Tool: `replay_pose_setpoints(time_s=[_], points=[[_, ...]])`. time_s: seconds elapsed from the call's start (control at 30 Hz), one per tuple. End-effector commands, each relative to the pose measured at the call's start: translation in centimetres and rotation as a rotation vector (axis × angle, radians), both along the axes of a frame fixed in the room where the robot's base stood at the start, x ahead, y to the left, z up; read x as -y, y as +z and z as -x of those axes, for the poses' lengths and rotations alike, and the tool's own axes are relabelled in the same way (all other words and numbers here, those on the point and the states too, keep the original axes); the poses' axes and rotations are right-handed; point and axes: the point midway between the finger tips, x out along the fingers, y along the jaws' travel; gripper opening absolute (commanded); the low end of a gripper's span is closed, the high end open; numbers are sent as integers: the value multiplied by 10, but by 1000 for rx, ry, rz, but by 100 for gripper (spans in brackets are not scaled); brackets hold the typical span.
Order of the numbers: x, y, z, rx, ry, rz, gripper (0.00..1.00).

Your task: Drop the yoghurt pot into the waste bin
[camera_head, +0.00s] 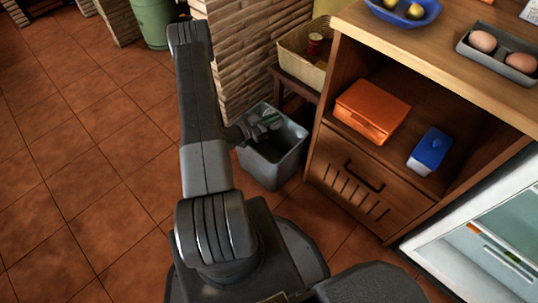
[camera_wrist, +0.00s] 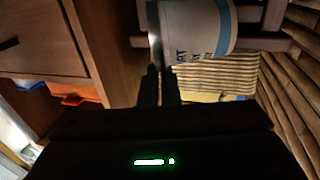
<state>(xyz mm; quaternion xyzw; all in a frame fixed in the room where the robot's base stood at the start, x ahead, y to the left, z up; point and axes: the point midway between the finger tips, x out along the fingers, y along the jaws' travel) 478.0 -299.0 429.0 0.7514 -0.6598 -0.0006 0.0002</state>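The yoghurt pot (camera_wrist: 205,28), white with a blue band and dark print, lies sideways at the top of the wrist view. My gripper (camera_wrist: 158,70) has its fingers close together at the pot's left edge and appears to pinch its rim. The pot's top part is cut off by the frame. In the head view my gripper (camera_head: 268,121) is over the open grey waste bin (camera_head: 270,170), beside the wooden cabinet. The pot cannot be made out there, and my arm hides part of the bin.
The wooden cabinet (camera_head: 365,190) stands right of the bin, with an orange box (camera_head: 372,108) and a blue box (camera_head: 430,150) on its shelf. A brick pillar (camera_head: 245,50) and a crate (camera_head: 305,62) are behind. Tiled floor (camera_head: 80,150) at left is clear.

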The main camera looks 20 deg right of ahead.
Motion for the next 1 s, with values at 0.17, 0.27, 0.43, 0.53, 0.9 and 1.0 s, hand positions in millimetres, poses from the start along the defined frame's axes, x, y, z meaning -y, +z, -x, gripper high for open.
replay_pose_setpoints(time_s=[0.17,0.27,0.43,0.53,0.9,1.0], points=[[0,-16,0,1,1,1,0],[0,-18,0,1,1,1,0],[0,-17,0,1,1,1,0],[0,-17,0,1,1,1,20],[-2,-17,0,0,2,0,28],[-11,-17,0,0,3,0,28]])
